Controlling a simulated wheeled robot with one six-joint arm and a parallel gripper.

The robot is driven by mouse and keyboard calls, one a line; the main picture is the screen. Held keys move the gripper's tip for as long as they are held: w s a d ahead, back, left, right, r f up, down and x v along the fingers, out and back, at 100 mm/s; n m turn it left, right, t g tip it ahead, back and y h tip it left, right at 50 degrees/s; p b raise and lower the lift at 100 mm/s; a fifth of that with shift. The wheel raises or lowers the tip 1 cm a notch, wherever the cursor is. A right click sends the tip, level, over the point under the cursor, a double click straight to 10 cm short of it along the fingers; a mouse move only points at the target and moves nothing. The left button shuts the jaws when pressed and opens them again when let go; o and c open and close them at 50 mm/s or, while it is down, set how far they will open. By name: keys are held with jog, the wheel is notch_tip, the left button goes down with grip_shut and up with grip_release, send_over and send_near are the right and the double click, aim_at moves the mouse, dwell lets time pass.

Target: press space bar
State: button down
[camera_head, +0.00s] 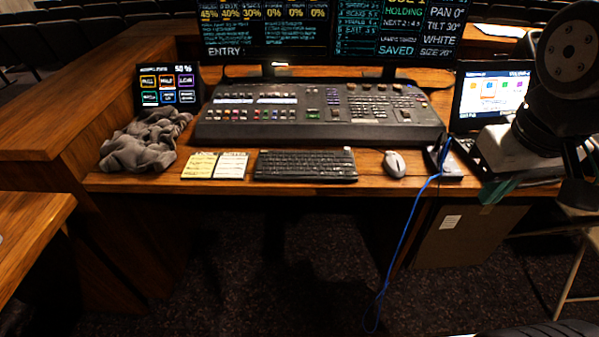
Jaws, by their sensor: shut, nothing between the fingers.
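A black keyboard (306,166) lies flat near the front edge of the wooden desk, between paper notes and a mouse. Its space bar is in the front row of keys, but it is too small and dark to make out separately. Nothing covers the keyboard. Dark round links of my arm (570,48) show at the right edge of the view, well to the right of the keyboard. I cannot make out my gripper's fingers in this view, and nothing of mine touches the keyboard.
A mixing console (320,113) stands behind the keyboard, below two monitors. A white mouse (394,163) lies to its right, paper notes (215,166) and a grey cloth (146,141) to its left. A blue cable (411,215) hangs over the front edge. A laptop (492,97) stands at right.

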jog(key=w+f+n+t+h, duration=0.15)
jog(key=w+n+t, duration=0.25)
jog(key=w, duration=1.2)
jog(key=n+t+y, duration=0.1)
jog(key=n+y, duration=0.7)
jog(key=n, duration=0.4)
send_over(300, 173)
notch_tip(300, 173, down, 11)
jog(key=shift+s+d+f, duration=0.2)
jog(key=shift+s+d, duration=0.15)
jog(key=shift+d, duration=0.05)
jog(key=shift+f, duration=0.1)
jog(key=shift+f, duration=4.3)
